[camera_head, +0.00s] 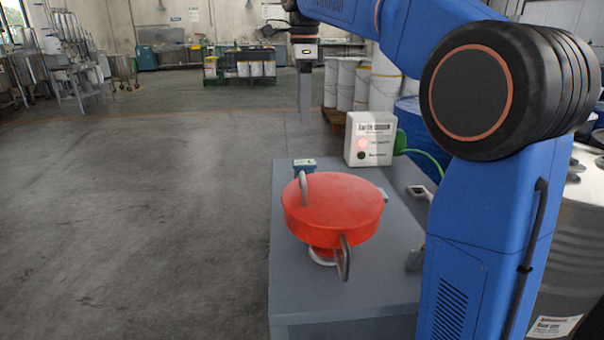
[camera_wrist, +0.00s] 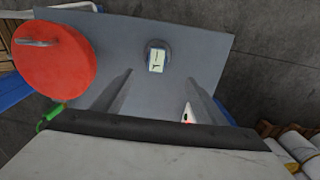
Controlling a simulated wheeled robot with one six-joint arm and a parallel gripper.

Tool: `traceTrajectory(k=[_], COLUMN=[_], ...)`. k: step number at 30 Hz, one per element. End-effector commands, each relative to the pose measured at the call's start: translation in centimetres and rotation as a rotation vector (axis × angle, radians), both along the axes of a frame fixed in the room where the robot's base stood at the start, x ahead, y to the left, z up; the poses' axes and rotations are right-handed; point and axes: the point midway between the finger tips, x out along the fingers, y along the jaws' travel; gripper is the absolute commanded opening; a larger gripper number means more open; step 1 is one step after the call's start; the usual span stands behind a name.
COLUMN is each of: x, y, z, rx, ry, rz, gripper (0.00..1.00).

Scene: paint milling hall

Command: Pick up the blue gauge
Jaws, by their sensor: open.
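The blue gauge (camera_head: 304,167) stands on the grey table at its far left corner, just behind the red lid. In the wrist view the gauge (camera_wrist: 156,58) shows from above, with a pale display face and a dark body, near the middle of the table top. My gripper (camera_head: 305,108) hangs above and beyond the far end of the table, pointing down, apart from the gauge. In the wrist view my gripper's two fingers (camera_wrist: 160,78) are spread with nothing between them, and the gauge lies beyond their tips.
A large red round lid (camera_head: 335,208) with handles sits on the grey table (camera_head: 385,285). A white box with lights (camera_head: 370,140) stands at the table's far right. White drums (camera_head: 347,84) stand behind. The floor at left is clear.

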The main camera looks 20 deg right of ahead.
Motion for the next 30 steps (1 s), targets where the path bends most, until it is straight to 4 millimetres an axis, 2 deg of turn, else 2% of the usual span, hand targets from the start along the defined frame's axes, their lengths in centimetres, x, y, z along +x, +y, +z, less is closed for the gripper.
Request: traceTrajectory(k=[15, 25, 30], x=[-0.1, -0.2, -0.7], y=[0.0, 0.0, -0.1], z=[-9.0, -11.3, -13.6], rx=[0.000, -0.001, 0.000], ry=[0.003, 0.002, 0.003], rz=[0.000, 0.000, 0.000], gripper=[0.66, 0.66, 0.66])
